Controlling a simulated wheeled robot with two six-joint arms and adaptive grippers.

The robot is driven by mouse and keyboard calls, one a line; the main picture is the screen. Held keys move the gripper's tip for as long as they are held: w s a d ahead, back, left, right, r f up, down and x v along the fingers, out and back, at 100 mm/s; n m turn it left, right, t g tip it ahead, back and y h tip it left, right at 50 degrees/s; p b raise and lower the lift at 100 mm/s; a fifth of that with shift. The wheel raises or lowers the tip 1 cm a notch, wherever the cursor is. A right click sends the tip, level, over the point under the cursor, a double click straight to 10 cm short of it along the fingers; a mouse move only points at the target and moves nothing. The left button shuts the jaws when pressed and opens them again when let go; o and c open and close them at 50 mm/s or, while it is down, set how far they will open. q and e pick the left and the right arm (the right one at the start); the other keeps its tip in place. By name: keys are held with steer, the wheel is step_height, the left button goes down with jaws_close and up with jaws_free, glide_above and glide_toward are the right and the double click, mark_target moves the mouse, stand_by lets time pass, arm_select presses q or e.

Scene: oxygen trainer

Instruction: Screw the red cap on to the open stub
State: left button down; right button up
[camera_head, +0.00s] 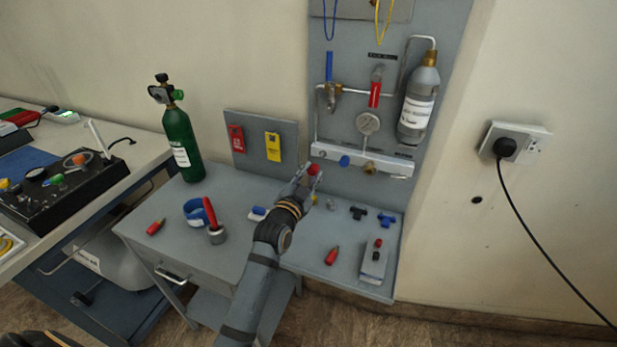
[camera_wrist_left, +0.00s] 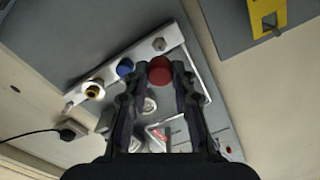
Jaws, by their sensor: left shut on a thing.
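My left gripper (camera_head: 311,176) is shut on the red cap (camera_head: 313,169), just in front of and below the wall manifold bar (camera_head: 385,168). The left wrist view shows the red cap (camera_wrist_left: 160,70) between the fingertips (camera_wrist_left: 160,78). The open stub is the bare metal fitting at the bar's left end (camera_head: 321,152); this stub (camera_wrist_left: 159,44) also shows just past the cap in the left wrist view. The cap appears apart from the stub. A blue cap (camera_head: 344,160) and a brass fitting (camera_head: 370,167) sit farther right on the bar.
A gauge (camera_head: 367,123), a red-handled valve (camera_head: 375,94) and a grey cylinder (camera_head: 418,104) are above the bar. Loose parts lie on the bench (camera_head: 300,235) below. A green cylinder (camera_head: 181,142) stands at the left; red and yellow tags (camera_head: 272,147) hang behind.

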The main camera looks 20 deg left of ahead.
mark_target(321, 156)
arm_select(q)
steer(key=shift+w+d, duration=0.1)
steer(key=shift+w, duration=2.35)
steer(key=shift+p, duration=0.3)
steer(key=shift+w, duration=0.8)
steer(key=m, duration=0.3)
stand_by(0.4)
steer(key=shift+m, duration=2)
